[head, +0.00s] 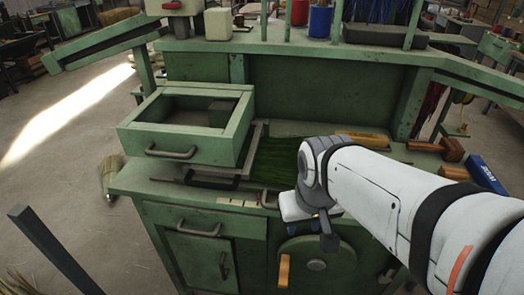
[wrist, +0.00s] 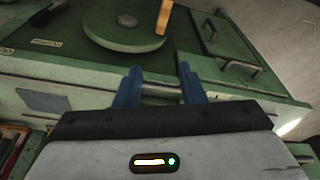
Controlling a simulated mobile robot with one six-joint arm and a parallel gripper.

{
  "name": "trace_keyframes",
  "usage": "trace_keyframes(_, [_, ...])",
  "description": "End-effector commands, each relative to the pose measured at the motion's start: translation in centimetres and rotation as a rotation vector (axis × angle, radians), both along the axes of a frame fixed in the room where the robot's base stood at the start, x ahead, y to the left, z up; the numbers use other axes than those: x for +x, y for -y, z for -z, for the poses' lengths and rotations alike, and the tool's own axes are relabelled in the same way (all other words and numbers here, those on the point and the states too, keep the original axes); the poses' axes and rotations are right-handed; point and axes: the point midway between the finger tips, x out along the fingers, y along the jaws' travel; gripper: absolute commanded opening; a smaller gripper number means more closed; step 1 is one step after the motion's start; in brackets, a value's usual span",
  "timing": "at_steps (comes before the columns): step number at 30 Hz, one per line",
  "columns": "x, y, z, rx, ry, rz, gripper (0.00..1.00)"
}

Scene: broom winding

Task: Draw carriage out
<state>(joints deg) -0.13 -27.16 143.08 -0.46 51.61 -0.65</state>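I cannot tell for sure which part is the carriage. On the bench, a grey metal frame (head: 256,145) stands beside a bed of green bristles (head: 285,158). A grey handle (head: 268,201) sits at the bench's front edge, left of my gripper. My gripper (head: 300,228) is low in front of the bench edge, mostly hidden by my arm. In the wrist view, my gripper's two blue fingers (wrist: 158,82) stand apart. A grey metal bar (wrist: 160,91) shows across the gap between them. Whether the fingers touch it is unclear.
An open green box frame (head: 185,122) with a handle stands on the bench's left, with a black handle (head: 211,181) below. A round disc (head: 316,264) with an orange knob (head: 284,270) is on the front. Wooden blocks (head: 452,150) and a blue box (head: 486,172) lie right.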

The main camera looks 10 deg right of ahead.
Motion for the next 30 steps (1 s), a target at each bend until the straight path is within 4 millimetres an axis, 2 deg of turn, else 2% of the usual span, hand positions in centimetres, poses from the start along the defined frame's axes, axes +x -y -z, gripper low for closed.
trace_keyframes(5, [2.2, 0.4, 0.0, -0.093, -0.072, -0.183, 0.36])
trace_keyframes(12, [8.3, -0.9, 0.9, -0.330, -0.253, -0.692, 0.36])
trace_keyframes(18, [12.2, -2.5, 2.2, -0.474, -0.371, -1.010, 0.36])
trace_keyframes(23, [13.5, -3.1, 2.9, -0.521, -0.412, -1.114, 0.36])
trace_keyframes(30, [13.7, -1.8, 5.7, -0.524, -0.419, -1.123, 0.36])
